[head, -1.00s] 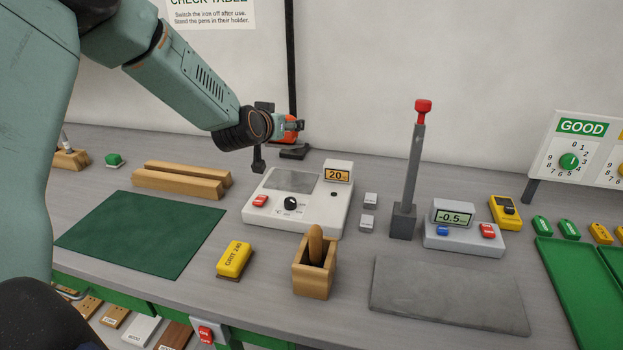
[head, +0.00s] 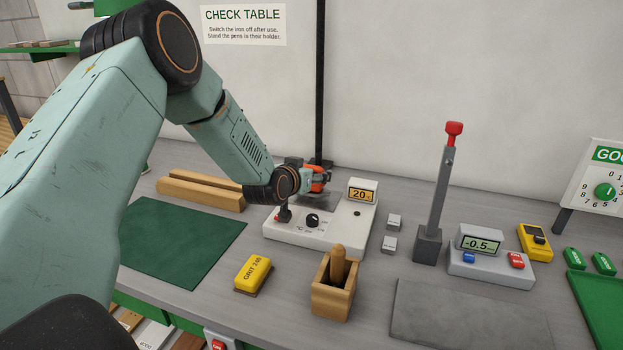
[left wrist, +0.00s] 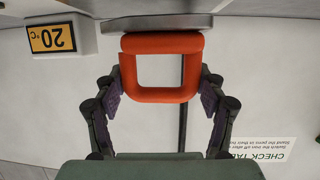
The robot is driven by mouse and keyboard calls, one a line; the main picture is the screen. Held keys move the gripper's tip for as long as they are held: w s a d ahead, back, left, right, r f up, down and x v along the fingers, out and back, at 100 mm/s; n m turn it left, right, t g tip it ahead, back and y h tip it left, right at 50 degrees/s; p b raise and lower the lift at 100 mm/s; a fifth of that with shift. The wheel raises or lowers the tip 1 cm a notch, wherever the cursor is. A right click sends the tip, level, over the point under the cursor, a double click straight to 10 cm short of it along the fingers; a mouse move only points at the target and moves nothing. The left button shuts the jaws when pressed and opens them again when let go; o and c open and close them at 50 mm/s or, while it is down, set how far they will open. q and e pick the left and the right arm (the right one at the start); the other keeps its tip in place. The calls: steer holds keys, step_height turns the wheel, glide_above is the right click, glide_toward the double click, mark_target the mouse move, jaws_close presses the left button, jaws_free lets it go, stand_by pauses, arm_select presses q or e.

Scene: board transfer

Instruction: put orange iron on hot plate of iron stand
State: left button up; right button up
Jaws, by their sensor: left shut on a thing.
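The iron stand (head: 285,234) is a white box with a knob, a red switch and a display reading 20. My left gripper (head: 304,176) is shut on the orange iron (head: 319,180) at the back of the hot plate. In the left wrist view the iron's orange loop handle (left wrist: 161,95) sits between both fingers, with its grey sole (left wrist: 155,24) beyond. I cannot tell whether the sole touches the plate. My right gripper is not in view.
A wooden holder (head: 332,298) and a yellow grit block (head: 254,273) stand in front. Wooden bars (head: 200,193) and a green mat (head: 180,240) lie left. A grey post with a red top (head: 440,190) and a meter (head: 490,262) stand right. A dark pole rises behind.

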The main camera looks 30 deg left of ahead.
arm_select(q)
steer(key=shift+d+f, duration=0.2)
steer(key=shift+f, duration=0.2)
steer(key=shift+w+d, duration=0.2)
steer(key=shift+a+f, duration=0.2)
steer(key=shift+f, duration=0.05)
steer(key=o, duration=1.2)
steer(key=shift+s, duration=0.1)
steer(key=shift+c, duration=0.2)
steer(key=shift+o, duration=1.6)
steer(key=shift+s+d+r, duration=0.1)
steer(key=shift+d+r, duration=0.05)
steer(key=shift+w, duration=0.2)
